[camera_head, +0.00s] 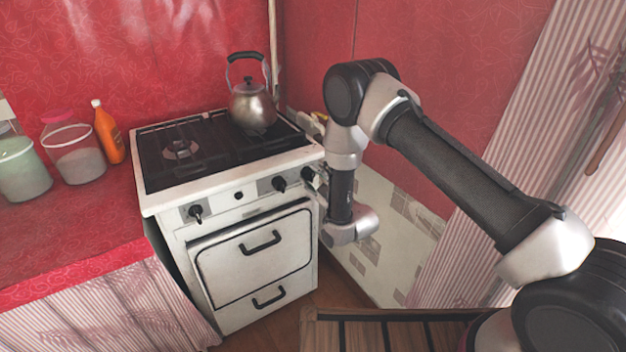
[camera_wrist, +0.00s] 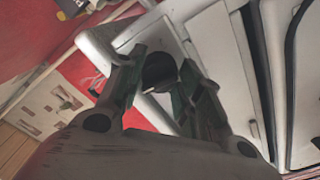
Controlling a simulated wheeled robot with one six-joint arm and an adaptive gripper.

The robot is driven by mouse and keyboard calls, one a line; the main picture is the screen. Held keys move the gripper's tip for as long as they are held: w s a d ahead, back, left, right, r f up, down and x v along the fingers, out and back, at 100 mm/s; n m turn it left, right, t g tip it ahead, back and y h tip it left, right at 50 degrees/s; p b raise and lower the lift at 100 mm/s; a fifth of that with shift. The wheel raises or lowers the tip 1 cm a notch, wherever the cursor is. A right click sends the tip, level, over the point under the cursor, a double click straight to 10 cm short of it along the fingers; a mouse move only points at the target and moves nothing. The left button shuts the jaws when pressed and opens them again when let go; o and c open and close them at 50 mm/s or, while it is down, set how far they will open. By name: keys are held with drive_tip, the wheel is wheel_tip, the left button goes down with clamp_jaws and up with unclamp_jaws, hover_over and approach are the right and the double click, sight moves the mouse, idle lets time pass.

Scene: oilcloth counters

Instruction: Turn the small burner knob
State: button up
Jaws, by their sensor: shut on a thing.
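The white stove (camera_head: 240,222) stands in the middle of the head view, with black knobs along its front panel. My gripper (camera_wrist: 161,70) reaches the panel's right end. In the wrist view its two fingers lie on either side of a round black burner knob (camera_wrist: 158,74) and are shut on it. In the head view my gripper (camera_head: 316,181) is small and partly hidden at the stove's right front corner, so the fingertip contact is unclear there. Another black knob (camera_head: 279,183) is just left of it, and one more knob (camera_head: 196,213) is at the panel's left.
A metal kettle (camera_head: 254,105) stands on the back right of the hob. The oven door handle (camera_head: 260,242) sticks out below the panel. Jars and an orange bottle (camera_head: 108,133) stand on the red counter (camera_head: 60,245) at left. A tiled wall (camera_head: 385,245) is close on the right.

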drive_tip(key=shift+n, duration=0.5)
drive_tip(key=o, duration=1)
drive_tip(key=v, duration=1.2)
